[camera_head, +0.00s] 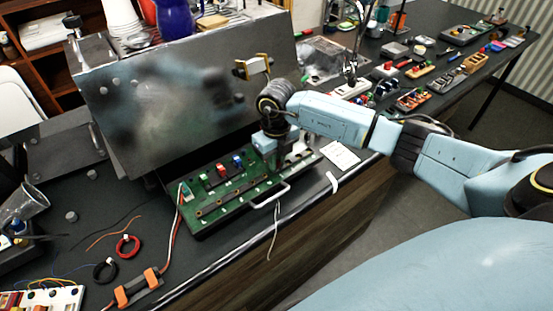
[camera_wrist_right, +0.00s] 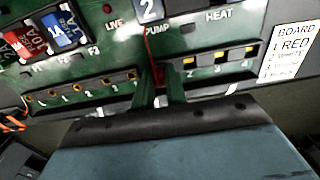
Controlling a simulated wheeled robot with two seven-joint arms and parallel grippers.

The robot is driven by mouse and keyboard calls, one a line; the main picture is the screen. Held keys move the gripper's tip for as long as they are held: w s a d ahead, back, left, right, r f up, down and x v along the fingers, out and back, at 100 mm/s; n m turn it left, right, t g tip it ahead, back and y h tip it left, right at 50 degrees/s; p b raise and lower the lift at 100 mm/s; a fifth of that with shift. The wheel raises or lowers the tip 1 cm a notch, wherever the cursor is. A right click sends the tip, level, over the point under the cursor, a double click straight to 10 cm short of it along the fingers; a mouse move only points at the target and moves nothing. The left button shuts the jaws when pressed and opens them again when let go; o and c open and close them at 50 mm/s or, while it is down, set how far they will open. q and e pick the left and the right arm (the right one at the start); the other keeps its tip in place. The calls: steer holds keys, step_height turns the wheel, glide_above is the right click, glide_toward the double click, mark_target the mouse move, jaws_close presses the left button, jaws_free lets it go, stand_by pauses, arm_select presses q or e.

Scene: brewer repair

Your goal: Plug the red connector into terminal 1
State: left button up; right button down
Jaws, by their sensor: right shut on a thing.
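The green board (camera_head: 225,190) lies on the bench under the raised metal panel. My right gripper (camera_head: 277,152) is low over its right half. In the right wrist view its two fingers (camera_wrist_right: 161,85) are shut on a small red connector (camera_wrist_right: 159,73), mostly hidden between them, with a thin red wire rising from it. The fingers are at the left end of a terminal row (camera_wrist_right: 220,62) whose visible slots are marked 2, 3 and 4. The slot left of 2 is hidden by the fingers, so I cannot tell whether the connector is in it. My left gripper is out of view.
A label card (camera_wrist_right: 294,50) reads 1 RED, 2 WHITE. Red and blue fuses (camera_wrist_right: 58,30) and another terminal row (camera_wrist_right: 80,90) are left of the fingers. The metal panel (camera_head: 180,90) stands behind the board. A handle (camera_head: 270,196) is at its front edge.

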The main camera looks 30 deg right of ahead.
steer(key=c, duration=1.3)
jaws_free()
steer(key=shift+c, duration=0.2)
step_height(320, 180, up, 13)
steer(key=b, duration=0.1)
steer(key=shift+r, duration=0.2)
